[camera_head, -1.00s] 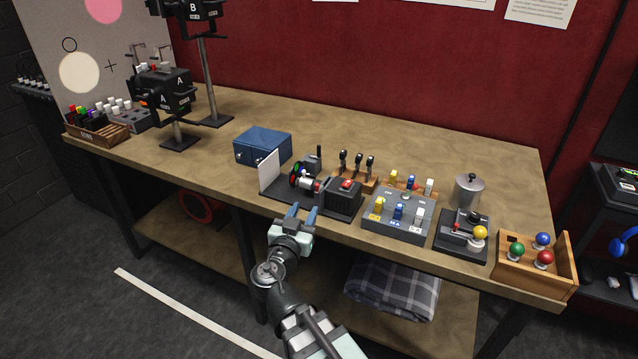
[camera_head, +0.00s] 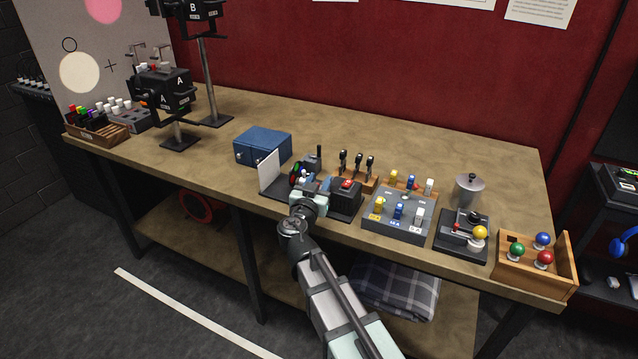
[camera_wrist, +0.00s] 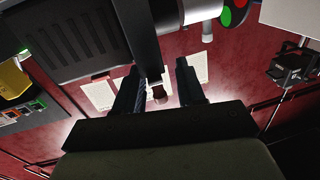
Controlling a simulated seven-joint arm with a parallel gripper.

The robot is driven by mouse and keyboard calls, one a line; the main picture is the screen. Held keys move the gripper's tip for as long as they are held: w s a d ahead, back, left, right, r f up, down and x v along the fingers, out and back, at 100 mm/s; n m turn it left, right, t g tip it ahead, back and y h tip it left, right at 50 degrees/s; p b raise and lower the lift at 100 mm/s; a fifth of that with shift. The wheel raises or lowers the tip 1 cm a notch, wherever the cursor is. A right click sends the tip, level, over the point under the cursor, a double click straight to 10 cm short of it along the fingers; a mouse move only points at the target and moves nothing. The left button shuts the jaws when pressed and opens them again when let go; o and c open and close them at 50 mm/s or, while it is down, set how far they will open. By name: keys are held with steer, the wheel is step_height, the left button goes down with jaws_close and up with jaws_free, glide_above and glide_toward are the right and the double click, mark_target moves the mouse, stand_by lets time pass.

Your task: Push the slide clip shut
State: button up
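A small projector-like device stands at the table's front edge, with a black housing (camera_head: 347,196) topped by a red button, a red and green disc (camera_head: 295,168) and a white screen (camera_head: 269,173). My gripper (camera_head: 304,184) is at its front, over its middle part, and hides much of it. In the wrist view my gripper (camera_wrist: 158,88) is open, its two dark fingers apart.
A blue box (camera_head: 262,147) stands behind the device. A joystick box (camera_head: 462,236) and a wooden tray with coloured balls (camera_head: 536,265) lie farther right.

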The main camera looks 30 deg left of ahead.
steer(key=shift+w, duration=0.1)
steer(key=shift+c, duration=0.3)
jaws_close()
stand_by(0.4)
